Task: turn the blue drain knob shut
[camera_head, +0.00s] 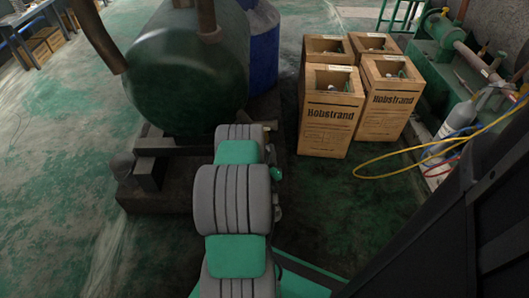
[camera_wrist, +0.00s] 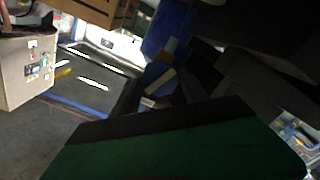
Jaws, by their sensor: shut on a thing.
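The dark green tank (camera_head: 188,70) lies on a dark stand at the upper left of the head view. My arm reaches away from me toward the tank's near right end, and its links hide most of my gripper there. A small brass-coloured fitting shows beside the arm's far end. In the wrist view my gripper (camera_wrist: 185,85) is a group of dark shapes near the middle, in deep shadow. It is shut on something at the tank. The blue drain knob cannot be made out clearly in either view.
A blue barrel (camera_head: 263,48) stands behind the tank. Several wooden crates (camera_head: 331,112) stand to the right. A grey cylinder (camera_head: 458,122) with a yellow hose (camera_head: 400,152) is farther right. The green-stained floor at left is clear.

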